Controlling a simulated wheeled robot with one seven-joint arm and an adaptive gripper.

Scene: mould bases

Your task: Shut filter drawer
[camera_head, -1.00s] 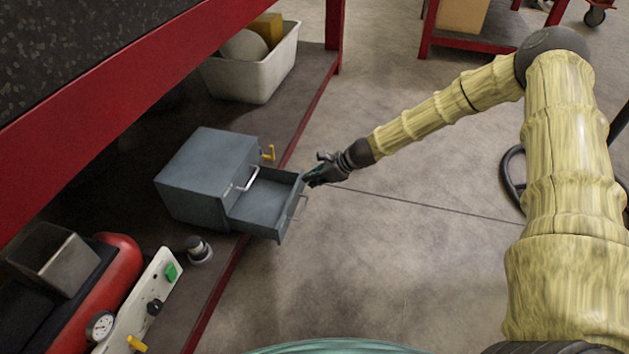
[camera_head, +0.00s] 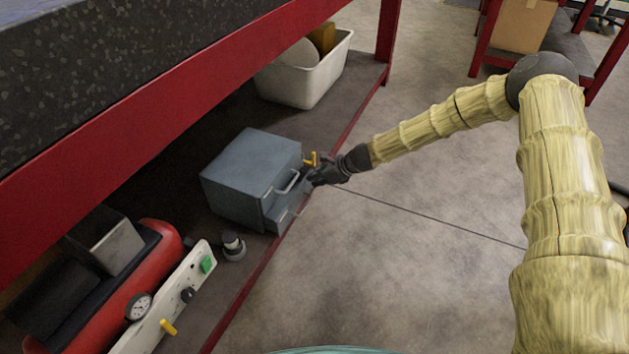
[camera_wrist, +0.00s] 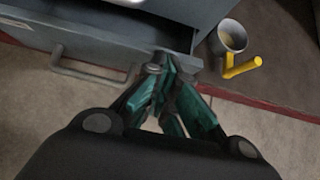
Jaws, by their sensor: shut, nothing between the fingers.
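A grey-blue metal filter cabinet (camera_head: 243,172) stands on the lower shelf of a red-framed bench. Its lower filter drawer (camera_head: 285,211) sticks out only a short way in the head view. In the wrist view the drawer front (camera_wrist: 100,45) and its bar handle (camera_wrist: 85,66) show, with a narrow dark gap into the drawer behind the front. My gripper (camera_head: 312,179) is shut and empty, at the drawer front's far end. In the wrist view its fingertips (camera_wrist: 163,62) are at the right end of the front, seemingly touching it. An upper handle (camera_head: 287,182) is above.
A yellow-handled valve or cup (camera_head: 312,160) stands close beside my gripper; it also shows in the wrist view (camera_wrist: 233,40). A white bin (camera_head: 305,80) is behind. A red tank with a gauge panel (camera_head: 165,310) and a small round knob-like part (camera_head: 233,246) are nearer. Floor at right is clear.

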